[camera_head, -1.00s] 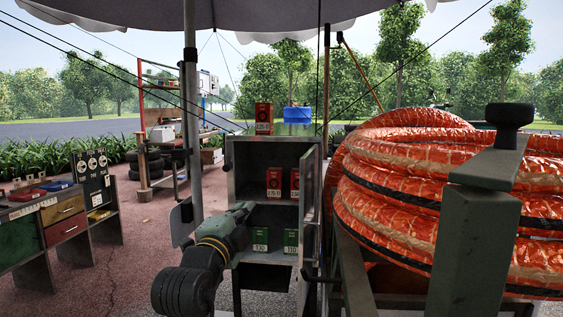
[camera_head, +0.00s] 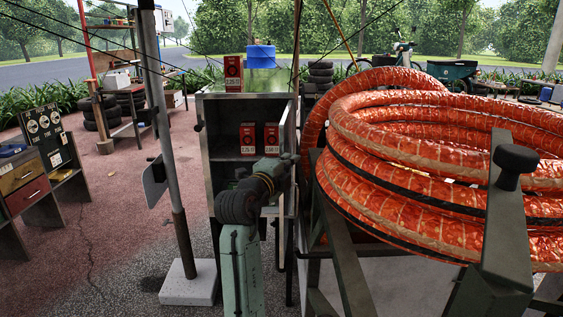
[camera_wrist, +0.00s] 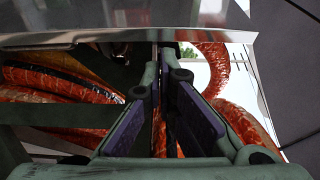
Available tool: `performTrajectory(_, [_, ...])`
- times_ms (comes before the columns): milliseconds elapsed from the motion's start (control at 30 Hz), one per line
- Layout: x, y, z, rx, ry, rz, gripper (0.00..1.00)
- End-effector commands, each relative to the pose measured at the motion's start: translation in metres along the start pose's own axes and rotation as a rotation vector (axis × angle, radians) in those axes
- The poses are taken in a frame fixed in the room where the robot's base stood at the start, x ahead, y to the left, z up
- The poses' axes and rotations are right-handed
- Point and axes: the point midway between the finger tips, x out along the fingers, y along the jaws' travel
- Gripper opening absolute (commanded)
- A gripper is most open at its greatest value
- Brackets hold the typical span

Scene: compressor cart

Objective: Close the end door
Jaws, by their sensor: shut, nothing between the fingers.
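The end door (camera_head: 291,130) belongs to the grey metal cabinet and stands open at its right side, seen nearly edge-on in the head view. The cabinet (camera_head: 205,140) is open at the front, with boxes on its shelves. My gripper (camera_head: 290,160) is at the door's edge in the head view, past the front of the opening; my arm hides the lower shelf. In the wrist view my gripper's fingers (camera_wrist: 166,72) are shut and empty. A metal edge (camera_wrist: 90,40) crosses just beyond their tips, probably the door. I cannot tell whether they touch it.
Thick orange hose coils (camera_head: 420,150) on a green frame (camera_head: 345,240) fill the right side, close to the door. An umbrella pole (camera_head: 170,130) with a pale base block (camera_head: 189,284) stands left of the cabinet. A red box (camera_head: 233,74) sits on top.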

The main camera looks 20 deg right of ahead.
Motion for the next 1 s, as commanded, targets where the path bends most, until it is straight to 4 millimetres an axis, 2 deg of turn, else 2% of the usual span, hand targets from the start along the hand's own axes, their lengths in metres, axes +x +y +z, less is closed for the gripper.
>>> performTrajectory(200, [0.014, -0.001, 0.0, 0.0, 0.0, -0.001, 0.0])
performTrajectory(667, [0.013, 0.001, 0.006, 0.0, 0.006, -0.001, 0.0])
performTrajectory(867, [0.003, 0.003, 0.03, 0.0, 0.059, -0.002, 0.0])
performTrajectory(1000, [-0.009, 0.004, 0.06, -0.001, 0.133, -0.002, 0.0])
